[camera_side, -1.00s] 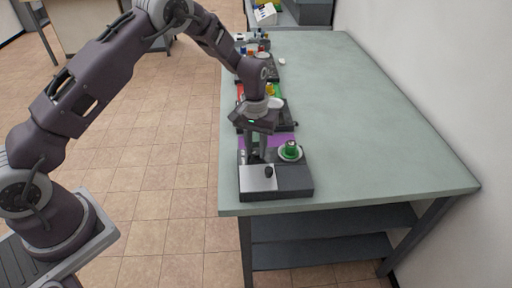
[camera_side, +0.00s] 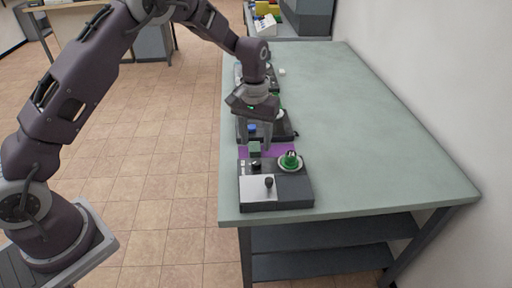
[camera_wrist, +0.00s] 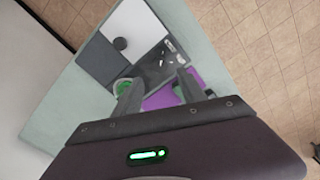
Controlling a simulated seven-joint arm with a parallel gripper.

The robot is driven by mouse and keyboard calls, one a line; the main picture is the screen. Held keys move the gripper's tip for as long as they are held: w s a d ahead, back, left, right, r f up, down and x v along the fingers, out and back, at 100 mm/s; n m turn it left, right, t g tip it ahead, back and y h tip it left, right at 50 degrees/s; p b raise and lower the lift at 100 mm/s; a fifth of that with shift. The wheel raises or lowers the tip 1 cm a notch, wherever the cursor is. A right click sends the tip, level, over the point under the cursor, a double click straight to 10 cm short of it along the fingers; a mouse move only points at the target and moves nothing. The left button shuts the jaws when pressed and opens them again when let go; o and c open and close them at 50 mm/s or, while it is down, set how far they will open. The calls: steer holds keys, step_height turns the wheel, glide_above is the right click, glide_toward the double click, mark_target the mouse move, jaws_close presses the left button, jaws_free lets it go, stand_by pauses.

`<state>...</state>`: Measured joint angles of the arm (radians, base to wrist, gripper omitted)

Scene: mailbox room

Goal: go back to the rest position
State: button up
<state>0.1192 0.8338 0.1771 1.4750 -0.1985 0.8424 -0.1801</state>
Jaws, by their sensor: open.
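My gripper (camera_side: 256,140) is open, its fingers pointing down above the table (camera_side: 360,150), just behind the nearest grey-and-black box (camera_side: 293,190). In the wrist view the gripper (camera_wrist: 158,82) has two spread fingers with nothing visible held between them. The box has a white panel (camera_side: 257,188), a dark knob (camera_side: 269,182) and a green object (camera_side: 290,160) on a white dish. In the wrist view the left finger partly hides the green object. A small grey-green block (camera_side: 254,148) shows near the fingertips in the side view; I cannot tell its exact depth.
A purple mat (camera_side: 283,150) lies behind the near box. More devices and a blue block (camera_side: 252,128) line the table's left edge, partly hidden by my gripper. The table's right side is mostly clear, bounded by a white wall (camera_side: 440,80).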

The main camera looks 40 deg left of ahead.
steer(key=s+r+m+t, duration=0.1)
steer(key=s+r, duration=0.6)
steer(key=r, duration=0.3)
steer(key=s+r+t, duration=0.2)
steer(key=s+r, duration=0.4)
steer(key=r, duration=0.3)
steer(key=s+a+r+m+t, duration=0.1)
steer(key=s+r+m+t, duration=0.1)
steer(key=s, duration=1.7)
steer(key=shift+s+m+t, duration=0.3)
steer(key=shift+s, duration=0.05)
steer(key=shift+a, duration=0.1)
